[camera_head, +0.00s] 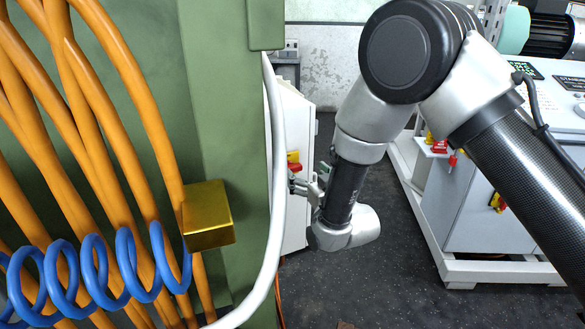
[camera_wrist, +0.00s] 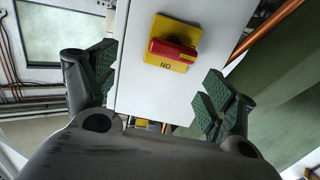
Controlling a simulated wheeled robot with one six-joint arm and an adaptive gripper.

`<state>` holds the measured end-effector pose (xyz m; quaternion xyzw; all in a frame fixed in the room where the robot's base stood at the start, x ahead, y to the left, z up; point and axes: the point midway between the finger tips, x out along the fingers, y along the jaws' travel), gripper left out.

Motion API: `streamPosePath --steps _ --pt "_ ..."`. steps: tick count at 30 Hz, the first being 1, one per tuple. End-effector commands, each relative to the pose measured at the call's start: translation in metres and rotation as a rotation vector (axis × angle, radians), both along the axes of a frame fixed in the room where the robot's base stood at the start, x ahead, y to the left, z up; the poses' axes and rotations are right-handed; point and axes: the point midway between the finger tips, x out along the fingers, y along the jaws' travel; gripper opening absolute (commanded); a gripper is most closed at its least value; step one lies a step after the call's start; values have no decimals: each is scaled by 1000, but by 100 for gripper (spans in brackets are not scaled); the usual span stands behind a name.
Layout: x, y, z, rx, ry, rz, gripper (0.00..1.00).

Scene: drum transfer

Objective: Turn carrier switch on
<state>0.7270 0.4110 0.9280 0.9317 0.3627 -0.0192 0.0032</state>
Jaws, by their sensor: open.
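The carrier switch is a red rotary handle on a yellow plate (camera_wrist: 174,44), on the front of a light grey cabinet (camera_wrist: 122,85). In the wrist view it lies between and beyond my fingertips, with its handle nearly level in the picture. Black lettering on the plate looks like an upside-down "ON". In the head view the red and yellow switch (camera_head: 293,158) shows at the cabinet's side, partly hidden. My gripper (camera_wrist: 158,80) is open and empty, with its green-padded fingers apart. In the head view my gripper (camera_head: 306,182) is close to the switch; contact is not visible.
A green column (camera_head: 215,90) with orange hoses (camera_head: 90,120), a blue coiled hose (camera_head: 105,270) and a pale curved pipe (camera_head: 277,170) stands left of my arm. A white control cabinet (camera_head: 480,205) with other switches stands at right. Dark floor (camera_head: 395,270) between is clear.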

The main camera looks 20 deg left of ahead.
Motion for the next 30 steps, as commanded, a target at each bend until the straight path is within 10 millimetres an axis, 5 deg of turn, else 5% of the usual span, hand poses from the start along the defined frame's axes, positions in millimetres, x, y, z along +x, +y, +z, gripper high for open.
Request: streamPosePath --steps 5,18,29,30 --pt "-8 15 -11 21 -34 17 84" --pt "39 59 -10 21 -34 17 84" --pt "44 64 -10 19 -33 17 84" --pt "44 64 -10 20 -34 17 77"
